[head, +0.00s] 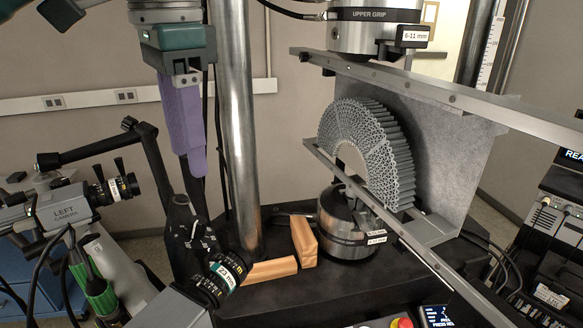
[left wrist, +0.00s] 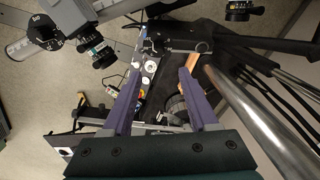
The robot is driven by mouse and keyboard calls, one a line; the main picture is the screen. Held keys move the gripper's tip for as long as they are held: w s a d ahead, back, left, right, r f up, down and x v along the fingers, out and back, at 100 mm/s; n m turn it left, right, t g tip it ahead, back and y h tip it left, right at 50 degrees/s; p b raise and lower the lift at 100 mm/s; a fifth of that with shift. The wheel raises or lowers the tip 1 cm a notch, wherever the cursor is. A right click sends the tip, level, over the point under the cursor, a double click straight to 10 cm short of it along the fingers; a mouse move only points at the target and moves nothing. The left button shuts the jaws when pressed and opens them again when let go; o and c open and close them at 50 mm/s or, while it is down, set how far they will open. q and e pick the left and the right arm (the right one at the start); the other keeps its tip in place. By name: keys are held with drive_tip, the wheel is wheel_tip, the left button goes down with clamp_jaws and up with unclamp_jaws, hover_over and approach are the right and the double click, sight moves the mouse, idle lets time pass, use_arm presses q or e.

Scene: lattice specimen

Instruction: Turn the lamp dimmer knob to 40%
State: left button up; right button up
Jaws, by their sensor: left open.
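My left gripper (head: 197,172) hangs in the upper left of the head view, pointing down, with purple fingers beside the steel column. In the left wrist view its two purple fingers (left wrist: 160,75) stand well apart with nothing held between them. I cannot clearly make out a lamp dimmer knob in either view. A black dial (left wrist: 42,32) with white marks shows at the upper left of the left wrist view, but I cannot tell if it belongs to a lamp. My right gripper is not in view.
A steel column (head: 237,130) stands just right of my left gripper. Grey cameras (head: 62,205) with ringed lenses are at the left. A grey lattice arch (head: 385,150) sits between the test machine's grips, behind slanting metal rails (head: 400,230). Wooden blocks (head: 303,240) lie on the black base.

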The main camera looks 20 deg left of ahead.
sight(197, 219)
use_arm(q)
drive_tip(key=f+p, duration=0.1)
drive_tip(key=f, duration=0.1)
drive_tip(key=f+p, duration=0.1)
drive_tip(key=f, duration=0.2)
drive_tip(key=f+p, duration=0.1)
drive_tip(key=f, duration=0.2)
drive_tip(key=shift+s+a+f, duration=0.15)
drive_tip(key=shift+s, duration=0.1)
drive_tip(key=shift+w+f, duration=0.1)
drive_tip(key=shift+f, duration=0.55)
clamp_jaws()
